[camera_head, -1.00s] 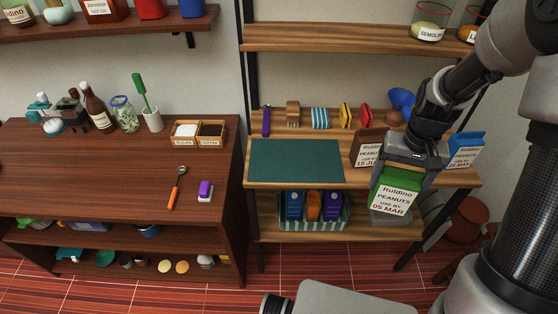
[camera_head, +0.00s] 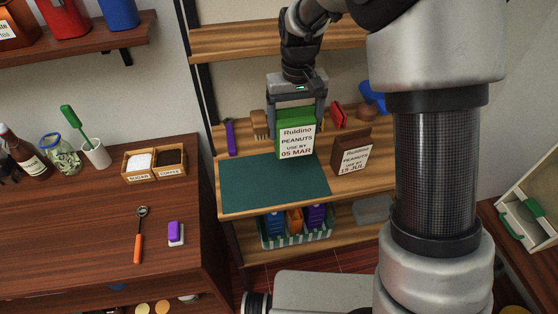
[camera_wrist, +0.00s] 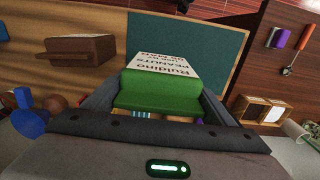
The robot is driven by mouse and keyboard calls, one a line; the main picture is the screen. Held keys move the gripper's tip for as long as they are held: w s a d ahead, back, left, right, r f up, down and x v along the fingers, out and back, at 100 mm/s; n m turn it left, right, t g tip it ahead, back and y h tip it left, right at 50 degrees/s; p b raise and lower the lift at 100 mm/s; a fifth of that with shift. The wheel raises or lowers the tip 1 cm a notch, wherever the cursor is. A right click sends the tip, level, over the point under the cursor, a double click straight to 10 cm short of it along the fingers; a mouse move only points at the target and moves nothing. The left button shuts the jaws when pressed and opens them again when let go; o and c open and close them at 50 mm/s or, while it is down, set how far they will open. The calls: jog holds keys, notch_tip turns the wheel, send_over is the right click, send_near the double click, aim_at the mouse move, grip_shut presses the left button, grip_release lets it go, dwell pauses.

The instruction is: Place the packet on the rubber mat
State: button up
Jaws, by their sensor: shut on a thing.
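The packet is a green carton with a white label reading Ruldino peanuts, use by 05 MAR (camera_head: 296,135). My gripper (camera_head: 297,104) is shut on its top and holds it upright. In the wrist view the green packet (camera_wrist: 160,92) sits between the two fingers. The dark green rubber mat (camera_head: 262,190) lies flat on the wooden shelf. The packet appears over the mat's back right part. I cannot tell whether its base touches the mat. The mat also shows in the wrist view (camera_wrist: 218,45), beyond and beside the packet.
A brown peanut packet (camera_head: 352,152) labelled 15 JUL stands just right of the mat. Behind are a purple item (camera_head: 230,137), a brush (camera_head: 259,125), a red item (camera_head: 338,115) and a blue funnel (camera_head: 374,98). A striped crate (camera_head: 296,236) sits on the shelf below.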

aim_at(296, 117)
jog(key=f, duration=0.4)
jog(key=shift+s+f, duration=0.2)
jog(key=shift+f, duration=2.45)
jog(key=o, duration=1.4)
jog(key=shift+o, duration=0.2)
notch_tip(296, 117, up, 12)
jog(key=shift+r, duration=0.2)
